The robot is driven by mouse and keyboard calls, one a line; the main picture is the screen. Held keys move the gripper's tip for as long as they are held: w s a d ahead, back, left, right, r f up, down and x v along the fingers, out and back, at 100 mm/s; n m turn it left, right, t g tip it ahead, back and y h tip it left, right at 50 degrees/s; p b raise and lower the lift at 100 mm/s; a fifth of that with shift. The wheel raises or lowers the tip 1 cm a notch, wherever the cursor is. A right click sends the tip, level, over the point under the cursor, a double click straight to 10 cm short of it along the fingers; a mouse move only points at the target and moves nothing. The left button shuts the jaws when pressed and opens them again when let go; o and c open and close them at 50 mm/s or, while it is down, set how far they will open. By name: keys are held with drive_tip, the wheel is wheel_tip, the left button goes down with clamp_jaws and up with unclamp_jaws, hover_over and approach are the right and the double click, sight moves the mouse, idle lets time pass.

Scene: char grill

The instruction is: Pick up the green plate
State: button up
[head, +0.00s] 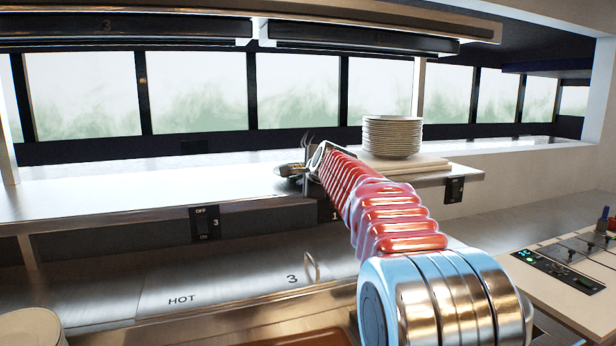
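No clearly green plate shows in the head view. A tall stack of pale plates (392,137) stands on the steel shelf, right of my arm's far end. Part of another pale round plate or stack (32,328) shows at the bottom left corner. My gripper (298,169) is at the far end of my outstretched red arm, over the shelf and left of the tall stack. It is small and partly hidden by the arm, so I cannot tell whether it is open or shut.
The plates stand on a light board (428,166) on the steel shelf (130,190). The shelf is bare to the left. Below is a steel counter marked HOT (215,285). A control panel (556,271) is at the right. Long hoods (130,30) hang above.

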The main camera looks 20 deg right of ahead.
drive_tip(key=shift+c, duration=0.4)
clamp_jaws()
drive_tip(key=shift+f, duration=0.15)
idle(0.7)
idle(0.4)
wheel_tip(320, 180, up, 10)
drive_tip(key=shift+r, duration=0.25)
idle(0.4)
idle(0.6)
